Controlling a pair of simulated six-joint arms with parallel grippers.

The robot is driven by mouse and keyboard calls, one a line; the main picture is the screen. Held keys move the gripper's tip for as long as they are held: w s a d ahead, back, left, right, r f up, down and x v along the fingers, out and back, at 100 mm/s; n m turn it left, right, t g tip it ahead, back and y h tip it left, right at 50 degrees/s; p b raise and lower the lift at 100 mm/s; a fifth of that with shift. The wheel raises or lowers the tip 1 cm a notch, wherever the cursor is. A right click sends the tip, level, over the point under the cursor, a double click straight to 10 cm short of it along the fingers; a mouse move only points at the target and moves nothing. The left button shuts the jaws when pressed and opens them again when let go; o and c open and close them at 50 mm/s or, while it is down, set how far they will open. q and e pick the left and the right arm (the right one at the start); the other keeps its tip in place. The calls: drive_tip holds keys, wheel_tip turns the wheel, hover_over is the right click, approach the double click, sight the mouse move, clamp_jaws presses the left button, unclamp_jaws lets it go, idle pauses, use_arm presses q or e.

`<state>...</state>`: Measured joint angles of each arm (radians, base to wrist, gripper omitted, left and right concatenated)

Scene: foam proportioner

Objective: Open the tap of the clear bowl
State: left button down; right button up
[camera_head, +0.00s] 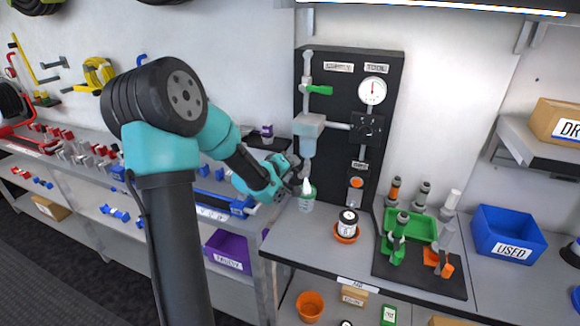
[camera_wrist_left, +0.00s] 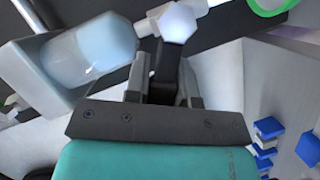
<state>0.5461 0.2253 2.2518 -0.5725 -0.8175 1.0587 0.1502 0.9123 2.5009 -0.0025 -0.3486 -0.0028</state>
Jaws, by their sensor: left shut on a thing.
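The clear bowl (camera_head: 309,147) hangs under a grey housing on the black panel. In the left wrist view the bowl (camera_wrist_left: 92,52) is see-through with pale contents, and a white tube leads from its end to the tap with a white hexagonal piece (camera_wrist_left: 178,22). A dark lever (camera_wrist_left: 164,68) comes off the tap towards me. My left gripper (camera_head: 299,181) is at the tap just below the bowl. In the left wrist view its fingers (camera_wrist_left: 163,84) are shut on the dark lever. A bottle with a green collar (camera_head: 307,200) stands below the tap. My right gripper is out of view.
The panel also carries a green lever (camera_head: 320,90) and a round gauge (camera_head: 373,90). A white jar in an orange dish (camera_head: 347,238) stands on the bench. A green tray (camera_head: 424,230) and a blue bin (camera_head: 510,228) are to the right.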

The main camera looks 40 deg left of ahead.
use_arm(q)
drive_tip(key=shift+d+r+m, duration=0.15)
drive_tip(key=shift+m, duration=0.15)
drive_tip(key=c, duration=1)
unclamp_jaws()
drive_tip(key=shift+o, duration=0.2)
